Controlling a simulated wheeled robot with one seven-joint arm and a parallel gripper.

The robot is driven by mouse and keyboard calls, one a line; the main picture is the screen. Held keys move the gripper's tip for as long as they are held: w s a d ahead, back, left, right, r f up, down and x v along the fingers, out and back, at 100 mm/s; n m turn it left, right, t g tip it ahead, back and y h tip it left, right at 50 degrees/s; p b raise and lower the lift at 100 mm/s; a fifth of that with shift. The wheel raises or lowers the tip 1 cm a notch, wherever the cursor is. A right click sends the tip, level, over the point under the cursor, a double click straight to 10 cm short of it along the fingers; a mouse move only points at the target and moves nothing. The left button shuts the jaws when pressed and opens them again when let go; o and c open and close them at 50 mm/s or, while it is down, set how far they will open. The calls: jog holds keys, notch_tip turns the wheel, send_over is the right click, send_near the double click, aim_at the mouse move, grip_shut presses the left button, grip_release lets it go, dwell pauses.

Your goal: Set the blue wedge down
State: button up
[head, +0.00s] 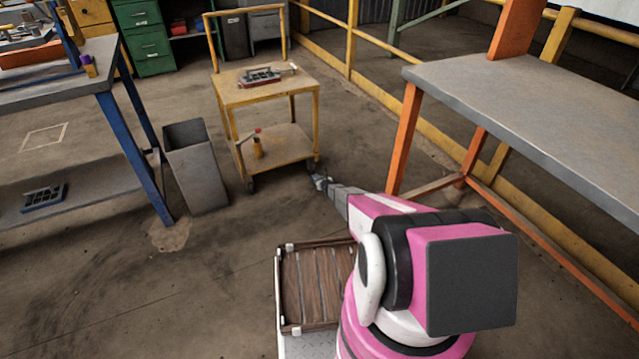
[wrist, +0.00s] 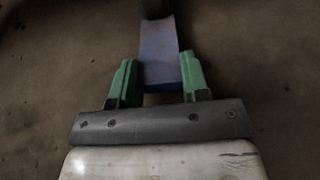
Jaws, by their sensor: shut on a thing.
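The blue wedge (wrist: 158,52) is between the green fingers of my gripper (wrist: 158,68) in the wrist view, and the fingers are shut on it. Its far end reaches a dark rounded thing (wrist: 155,8) at the top edge, which looks like a caster wheel. I cannot tell whether they touch. In the head view my gripper (head: 319,182) is low, close to the front right caster (head: 313,168) of the yellow cart (head: 262,92). The wedge is too small to make out there. Brown floor lies around the wedge in the wrist view; any gap beneath it is unclear.
A grey bin (head: 196,168) stands left of the cart. A blue-legged bench (head: 60,95) is at the left, an orange-legged table (head: 545,105) at the right. A wooden-slatted tray (head: 315,285) is beside my arm. Open floor (head: 130,270) lies at the lower left.

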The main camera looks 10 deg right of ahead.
jog(key=shift+f, duration=0.5)
jog(key=shift+f, duration=0.1)
jog(key=o, duration=0.9)
